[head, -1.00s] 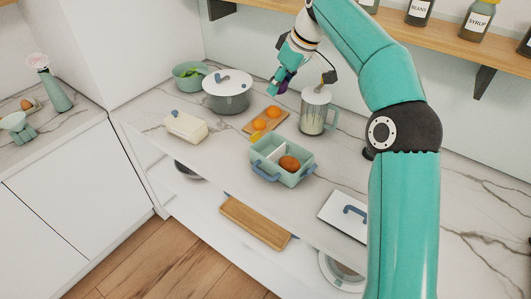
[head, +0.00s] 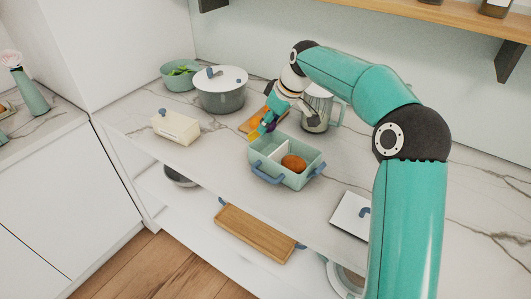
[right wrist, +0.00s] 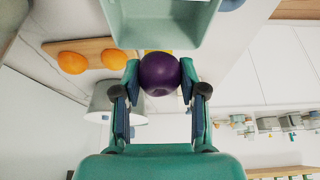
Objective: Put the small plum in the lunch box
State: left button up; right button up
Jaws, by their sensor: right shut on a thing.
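The small plum (right wrist: 160,73) is dark purple and round. In the right wrist view it sits between the fingertips of my right gripper (right wrist: 160,80), which is shut on it. In the head view my right gripper (head: 262,130) is at the back left edge of the lunch box and mostly hides the plum. The pale green lunch box (head: 291,181) has blue handles and a divider. Its right compartment holds a brown-orange round item (head: 293,162); its left compartment looks empty. The box wall (right wrist: 160,40) shows just beyond the plum in the wrist view. My left gripper is out of view.
A wooden board (right wrist: 97,45) with two oranges (right wrist: 72,62) lies behind the box. A lidded grey pot (head: 222,98), a green bowl (head: 170,82), a cream butter dish (head: 176,128) and a glass jug (head: 315,115) stand around. A yellow item lies by the box.

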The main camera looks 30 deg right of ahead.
aim_at(265, 154)
notch_tip(265, 154, down, 9)
jog(key=shift+f, duration=0.15)
dwell(0.4)
jog(key=o, duration=1.1)
jog(key=v, duration=1.2)
jog(key=shift+a, duration=0.1)
